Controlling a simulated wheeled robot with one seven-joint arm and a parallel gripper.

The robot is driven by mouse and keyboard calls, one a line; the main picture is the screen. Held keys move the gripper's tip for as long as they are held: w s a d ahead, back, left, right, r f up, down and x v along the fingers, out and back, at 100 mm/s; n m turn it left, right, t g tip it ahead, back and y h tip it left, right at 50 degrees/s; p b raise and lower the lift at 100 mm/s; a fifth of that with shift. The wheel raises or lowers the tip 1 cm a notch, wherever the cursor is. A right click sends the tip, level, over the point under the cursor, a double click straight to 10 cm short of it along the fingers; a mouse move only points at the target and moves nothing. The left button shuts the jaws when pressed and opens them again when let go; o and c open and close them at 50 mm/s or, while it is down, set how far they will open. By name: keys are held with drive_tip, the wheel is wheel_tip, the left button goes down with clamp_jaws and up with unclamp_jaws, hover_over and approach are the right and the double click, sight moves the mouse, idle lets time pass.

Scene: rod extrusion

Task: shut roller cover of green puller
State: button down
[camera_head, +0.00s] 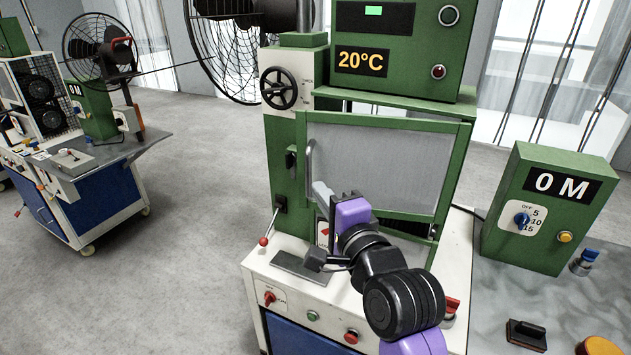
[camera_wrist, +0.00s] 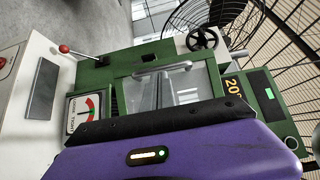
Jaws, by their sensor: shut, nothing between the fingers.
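The green puller (camera_head: 292,135) stands in front of me, with a 20°C display at its top. Its roller cover (camera_head: 385,165) is a clear panel in a green frame with a pale handle (camera_head: 311,160) on its left side. The cover looks ajar, with a dark gap at its lower right; how far it stands open is hard to tell. The cover (camera_wrist: 178,88) also shows in the wrist view, sideways. My gripper (camera_head: 341,203) is shut and empty, in front of the cover's lower left part. It hides the cover's lower edge there.
A black handwheel (camera_head: 279,88) sits left above the cover. A red-knobbed lever (camera_head: 264,241) sticks out at lower left. A green 0 M box (camera_head: 549,208) stands on the bench at right. A second machine (camera_head: 85,150) stands at far left, with open floor between.

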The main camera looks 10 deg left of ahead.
sight(321, 165)
drive_tip(key=shift+x, duration=1.7)
drive_tip(key=shift+w, duration=0.1)
drive_tip(key=shift+m+t+h, duration=0.4)
drive_tip(key=shift+m+h, duration=0.2)
drive_tip(key=shift+h, duration=0.2)
drive_tip(key=w, duration=0.7)
drive_tip(key=shift+w+a+f, duration=0.1)
drive_tip(key=shift+w, duration=0.15)
drive_tip(key=shift+r, duration=0.35)
drive_tip(key=shift+d, duration=0.2)
